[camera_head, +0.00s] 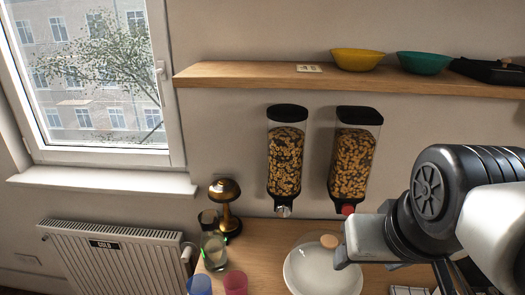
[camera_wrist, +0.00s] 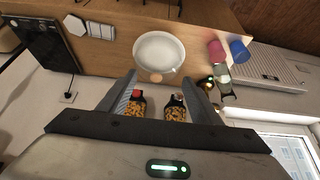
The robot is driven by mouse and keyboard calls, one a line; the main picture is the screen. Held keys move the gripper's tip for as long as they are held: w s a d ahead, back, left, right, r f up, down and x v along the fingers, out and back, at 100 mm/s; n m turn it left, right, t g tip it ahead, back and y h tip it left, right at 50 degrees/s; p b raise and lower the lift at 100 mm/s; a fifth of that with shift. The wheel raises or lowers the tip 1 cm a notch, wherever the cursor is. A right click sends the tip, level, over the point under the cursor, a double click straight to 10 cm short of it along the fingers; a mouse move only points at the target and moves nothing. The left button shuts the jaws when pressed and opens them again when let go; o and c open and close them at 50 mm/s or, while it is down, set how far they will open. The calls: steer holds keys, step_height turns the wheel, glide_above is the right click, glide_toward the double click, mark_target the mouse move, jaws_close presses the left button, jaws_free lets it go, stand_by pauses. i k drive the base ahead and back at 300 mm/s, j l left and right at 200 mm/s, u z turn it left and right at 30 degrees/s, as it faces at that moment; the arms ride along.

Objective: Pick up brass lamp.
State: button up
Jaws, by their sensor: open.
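In the wrist view the lamp (camera_wrist: 206,83) shows small beside my right finger, partly covered. My gripper (camera_wrist: 159,77) is open, with nothing between its fingers. In the head view my gripper (camera_head: 345,254) is at the right, over the counter and well apart from the lamp.
A blue cup (camera_head: 199,285) and a pink cup (camera_head: 235,283) stand in front of the bottle. A white round dish with a wooden knob (camera_head: 322,270) lies nearer my gripper. Two cereal dispensers (camera_head: 286,160) (camera_head: 355,160) hang below the shelf (camera_head: 240,75). A radiator (camera_head: 110,258) is at left.

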mark_target(228, 192)
steer(key=k+j, duration=0.1)
steer(key=j, duration=1.7)
steer(key=i+j, duration=0.25)
steer(key=j, duration=0.3)
